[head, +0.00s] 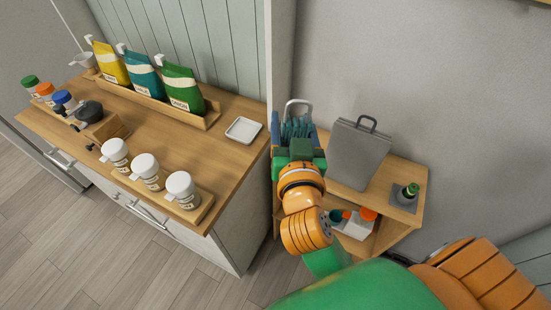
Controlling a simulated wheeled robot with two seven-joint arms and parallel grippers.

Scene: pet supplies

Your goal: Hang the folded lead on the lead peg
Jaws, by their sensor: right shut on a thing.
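My right gripper (297,138) reaches over the left end of the low wooden shelf unit, its blue fingers pointing away from me. It is shut on a teal bundle of strands, which looks like the folded lead (296,127). A pale grey loop (298,103) rises just behind the bundle; I cannot tell whether it touches the lead or is part of something else. I cannot make out the lead peg with certainty, and my gripper and arm hide part of this area. My left gripper is not in view.
A grey case with a handle (358,152) stands right of my gripper. A dark green-topped item (410,191) stands on a grey square at the shelf unit's right. The wooden counter (215,160) at left carries pouches, white-lidded jars and a white dish (243,130).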

